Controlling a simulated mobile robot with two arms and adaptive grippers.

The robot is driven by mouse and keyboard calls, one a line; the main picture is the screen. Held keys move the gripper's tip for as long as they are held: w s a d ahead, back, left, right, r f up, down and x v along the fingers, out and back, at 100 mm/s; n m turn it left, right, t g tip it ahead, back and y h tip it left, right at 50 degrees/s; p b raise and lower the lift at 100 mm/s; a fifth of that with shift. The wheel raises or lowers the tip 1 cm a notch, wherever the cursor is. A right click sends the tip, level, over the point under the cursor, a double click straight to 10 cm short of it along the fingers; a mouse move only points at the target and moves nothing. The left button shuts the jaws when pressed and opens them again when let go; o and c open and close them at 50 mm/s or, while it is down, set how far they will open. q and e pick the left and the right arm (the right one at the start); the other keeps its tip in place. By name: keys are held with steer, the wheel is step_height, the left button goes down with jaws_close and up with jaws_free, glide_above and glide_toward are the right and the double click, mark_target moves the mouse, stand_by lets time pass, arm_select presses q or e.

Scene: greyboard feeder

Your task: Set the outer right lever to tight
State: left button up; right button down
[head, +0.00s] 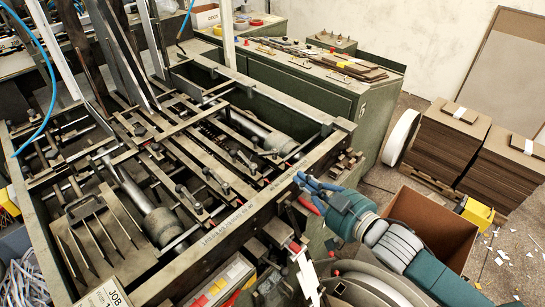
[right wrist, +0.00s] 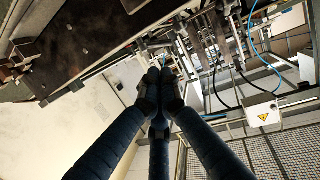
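Along the near right side of the feeder frame (head: 240,215) I see a red-ended handle (head: 308,206) just below my right gripper's fingers. A second small red-ended part (head: 294,247) sits lower on the same side. I cannot tell which is the outer right lever, nor its setting. My right gripper (head: 302,183) is at the frame's right corner, its blue fingers pointing left, close above the red handle; contact is unclear. In the right wrist view its fingertips (right wrist: 160,85) come together with nothing visible between them. My left gripper is out of view.
A green cabinet (head: 345,98) stands behind the frame. Stacks of brown board (head: 445,140) and an open cardboard box (head: 432,222) stand at the right. A blue hose (head: 45,75) hangs at the left. A box with a yellow warning sign (right wrist: 263,115) shows in the right wrist view.

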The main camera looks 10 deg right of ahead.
mark_target(266, 153)
steer(key=p+x, duration=0.4)
steer(key=x, duration=0.8)
steer(key=shift+w+f, duration=0.1)
steer(key=shift+w, duration=0.3)
steer(key=shift+w+a+f, duration=0.2)
steer(key=shift+w+a, duration=0.1)
steer(key=shift+w, duration=0.2)
steer(key=shift+w, duration=0.1)
